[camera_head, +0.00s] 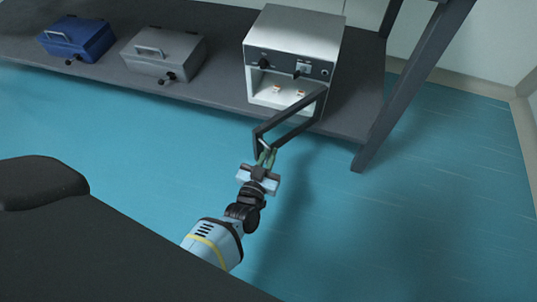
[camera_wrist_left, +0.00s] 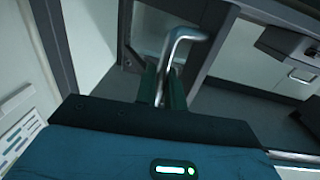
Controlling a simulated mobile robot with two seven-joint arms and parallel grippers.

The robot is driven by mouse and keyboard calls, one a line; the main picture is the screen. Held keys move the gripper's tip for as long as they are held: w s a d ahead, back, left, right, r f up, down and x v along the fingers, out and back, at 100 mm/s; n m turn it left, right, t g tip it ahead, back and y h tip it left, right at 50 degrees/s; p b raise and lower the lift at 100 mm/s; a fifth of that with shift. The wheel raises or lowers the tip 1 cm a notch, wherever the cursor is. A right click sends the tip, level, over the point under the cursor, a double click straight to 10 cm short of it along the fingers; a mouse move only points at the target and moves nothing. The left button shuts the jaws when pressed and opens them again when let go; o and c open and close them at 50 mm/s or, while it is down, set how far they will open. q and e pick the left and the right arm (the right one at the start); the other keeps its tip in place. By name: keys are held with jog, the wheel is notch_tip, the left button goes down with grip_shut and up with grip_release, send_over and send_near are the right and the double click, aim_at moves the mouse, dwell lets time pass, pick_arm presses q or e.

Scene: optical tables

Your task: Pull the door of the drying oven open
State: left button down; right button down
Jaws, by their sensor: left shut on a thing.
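The drying oven (camera_head: 300,40) is a white box on the low grey shelf, with dark knobs on its front. Its dark-framed door (camera_head: 290,125) stands swung open out over the shelf's front edge, hinged at the oven's right side. Two small light objects (camera_head: 290,90) are visible inside the oven. My left gripper (camera_head: 266,158) is at the free edge of the door. In the left wrist view its fingers (camera_wrist_left: 162,88) are shut on the silver door handle (camera_wrist_left: 180,45). The right gripper does not show.
A grey lidded box (camera_head: 165,55) and a blue lidded box (camera_head: 77,40) stand on the shelf (camera_head: 215,85) left of the oven. A table leg (camera_head: 410,85) rises to the right of the oven. The blue floor (camera_head: 430,220) in front is clear.

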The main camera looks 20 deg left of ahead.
pick_arm(q)
jog(key=shift+d, duration=0.1)
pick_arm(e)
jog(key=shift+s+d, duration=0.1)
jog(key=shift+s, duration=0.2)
pick_arm(q)
jog(key=c, duration=1.6)
grip_release()
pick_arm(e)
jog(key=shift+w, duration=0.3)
